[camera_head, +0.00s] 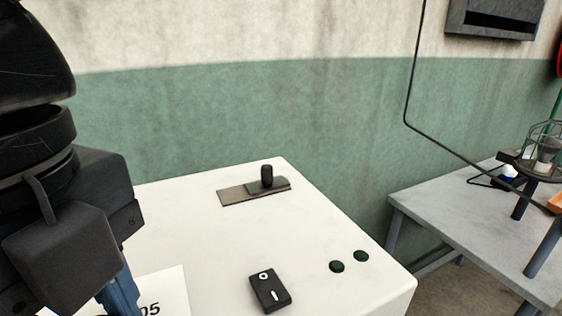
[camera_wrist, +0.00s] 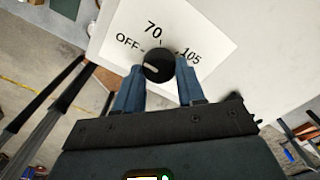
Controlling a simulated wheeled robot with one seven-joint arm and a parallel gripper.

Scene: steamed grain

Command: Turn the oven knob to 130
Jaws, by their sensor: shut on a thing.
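The oven knob (camera_wrist: 157,66) is a round black dial with a pale pointer mark, seen in the wrist view. It sits on a white label (camera_wrist: 120,30) printed with OFF, 70 and 105; a 130 mark is not visible. In the head view, part of the label (camera_head: 165,290) with "05" shows at the lower left, beside a blue finger; the knob is hidden there by my arm.
The white oven top (camera_head: 220,235) carries a black slider (camera_head: 267,178) on a brown plate, a black switch box (camera_head: 270,290) and two dark green buttons (camera_head: 348,261). A grey table (camera_head: 460,215) with equipment stands at the right. A green and white wall is behind.

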